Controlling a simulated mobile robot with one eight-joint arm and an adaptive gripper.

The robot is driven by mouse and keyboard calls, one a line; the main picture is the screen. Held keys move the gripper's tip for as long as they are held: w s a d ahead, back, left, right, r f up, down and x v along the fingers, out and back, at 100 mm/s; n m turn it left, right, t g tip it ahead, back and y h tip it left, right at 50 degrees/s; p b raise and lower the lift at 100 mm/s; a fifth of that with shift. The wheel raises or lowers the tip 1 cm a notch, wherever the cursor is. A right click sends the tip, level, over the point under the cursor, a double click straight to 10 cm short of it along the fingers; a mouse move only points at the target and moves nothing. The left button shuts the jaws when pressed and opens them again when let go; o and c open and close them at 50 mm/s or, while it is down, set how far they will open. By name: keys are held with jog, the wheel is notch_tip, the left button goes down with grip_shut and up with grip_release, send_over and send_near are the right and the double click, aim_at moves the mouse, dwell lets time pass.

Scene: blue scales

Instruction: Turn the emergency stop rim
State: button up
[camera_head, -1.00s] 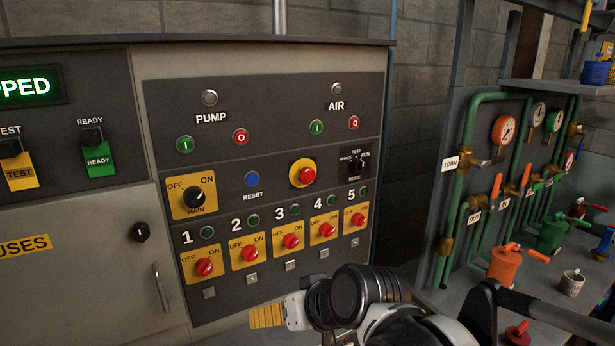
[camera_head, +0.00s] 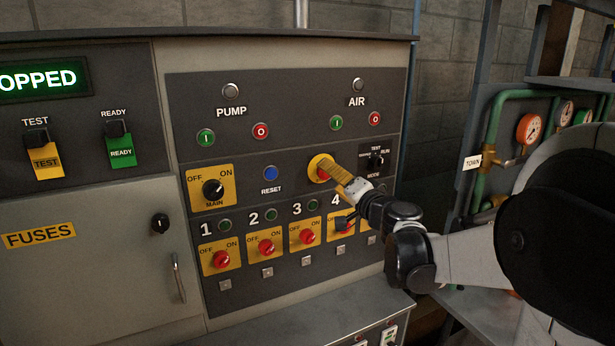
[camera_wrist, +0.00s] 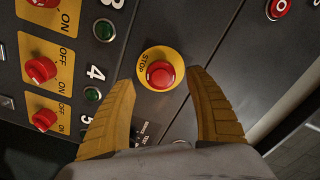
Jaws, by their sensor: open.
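The emergency stop is a red mushroom button (camera_wrist: 160,75) on a round yellow plate marked STOP (camera_wrist: 148,61), set in the dark panel. In the head view the emergency stop (camera_head: 318,168) is partly hidden behind my gripper (camera_head: 333,174). In the wrist view my gripper (camera_wrist: 163,95) has its two yellow fingers spread apart, one on each side of the red button, with nothing between them being held. The fingertips point at the panel. I cannot tell whether they touch the plate.
The MAIN switch (camera_head: 213,190) and blue RESET button (camera_head: 271,173) lie left of the stop. The MODE switch (camera_head: 376,158) is close on its right. A row of red knobs (camera_head: 266,247) runs below. Green pipes (camera_head: 493,125) stand at the right.

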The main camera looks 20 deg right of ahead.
aim_at(325, 177)
jog(key=w, duration=0.4)
jog(key=shift+a+b, duration=0.1)
jog(key=shift+b, duration=0.25)
jog(key=c, duration=1.2)
